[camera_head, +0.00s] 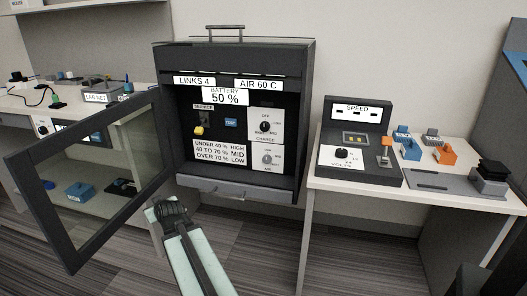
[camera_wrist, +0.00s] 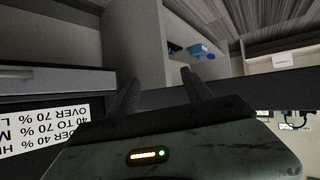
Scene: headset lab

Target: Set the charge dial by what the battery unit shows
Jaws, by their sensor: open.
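The battery unit (camera_head: 305,120) is a dark cabinet with its glass door (camera_head: 88,180) swung open to the left. Its signs read "LINKS 4", "AIR 60 C" and "BATTERY 50 %" (camera_head: 225,97). A rule card (camera_head: 220,153) reads under 40 % HIGH, 40 to 70 % MID, over 70 % LOW. The charge dial (camera_head: 264,127) is a black knob on a white plate at the right inside; its exact setting is too small to tell. My gripper (camera_head: 170,205) is open and empty, below and left of the dial, in front of the cabinet's lower edge. Its fingers (camera_wrist: 160,76) show in the wrist view.
A second, grey dial (camera_head: 267,158) sits just below the charge dial. A yellow service switch (camera_head: 199,130) and a blue button (camera_head: 231,123) are to the left. The open door stands left of my arm. A table (camera_head: 420,195) with a speed console (camera_head: 357,140) stands right.

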